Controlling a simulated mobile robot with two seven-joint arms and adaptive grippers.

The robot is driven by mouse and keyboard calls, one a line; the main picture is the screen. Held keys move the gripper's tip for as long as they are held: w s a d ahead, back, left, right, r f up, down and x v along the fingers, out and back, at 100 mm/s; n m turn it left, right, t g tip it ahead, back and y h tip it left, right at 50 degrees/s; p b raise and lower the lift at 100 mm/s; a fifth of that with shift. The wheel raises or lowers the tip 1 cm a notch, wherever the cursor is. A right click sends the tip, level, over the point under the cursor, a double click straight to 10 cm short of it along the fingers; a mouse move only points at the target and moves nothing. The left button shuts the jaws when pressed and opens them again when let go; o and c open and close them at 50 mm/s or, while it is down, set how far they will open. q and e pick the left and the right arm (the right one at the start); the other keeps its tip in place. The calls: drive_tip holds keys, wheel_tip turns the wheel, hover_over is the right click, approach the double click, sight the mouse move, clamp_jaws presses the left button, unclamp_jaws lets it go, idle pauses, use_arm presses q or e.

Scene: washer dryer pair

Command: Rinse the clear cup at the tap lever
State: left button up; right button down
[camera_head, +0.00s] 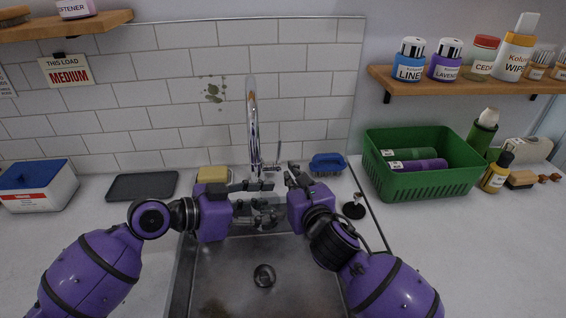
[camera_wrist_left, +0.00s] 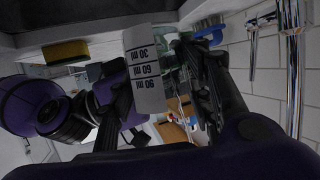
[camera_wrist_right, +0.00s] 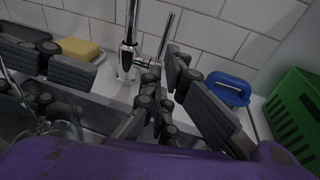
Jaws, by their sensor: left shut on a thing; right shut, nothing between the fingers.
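The clear cup (camera_wrist_left: 146,72), with a white label marked in ml, sits between the fingers of my left gripper (camera_wrist_left: 160,92) in the left wrist view. In the head view my left gripper (camera_head: 262,200) is shut on it over the back of the sink, below the tap; the cup is hard to make out there. My right gripper (camera_head: 294,175) is shut and empty, just right of the tap base. The tap lever (camera_wrist_right: 167,36) stands beside the chrome tap (camera_wrist_right: 130,32) in the right wrist view, beyond my right gripper (camera_wrist_right: 164,72), with a visible gap.
The steel sink (camera_head: 222,277) lies below both grippers. A yellow sponge (camera_head: 213,174) and a blue brush (camera_head: 328,164) flank the tap. A green basket (camera_head: 420,188) stands right, a dark tray (camera_head: 142,186) left. A small dark stand (camera_head: 354,210) is near my right arm.

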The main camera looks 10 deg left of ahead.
sight(279, 152)
drive_tip(key=x, duration=0.4)
drive_tip(key=r+x, duration=0.1)
drive_tip(key=x, duration=0.1)
drive_tip(key=shift+w+a+r, duration=0.1)
drive_tip(key=shift+w+a, duration=0.1)
drive_tip(key=shift+w, duration=0.1)
drive_tip(key=shift+r, duration=0.1)
drive_tip(key=shift+w+a+r, duration=0.15)
drive_tip(key=shift+w+r, duration=0.05)
drive_tip(key=shift+w, duration=0.05)
use_arm(q)
drive_tip(key=shift+d, duration=0.1)
use_arm(e)
drive_tip(key=shift+w+a+r+g, duration=0.1)
drive_tip(key=shift+w+r+g, duration=0.1)
drive_tip(key=shift+w+g, duration=0.3)
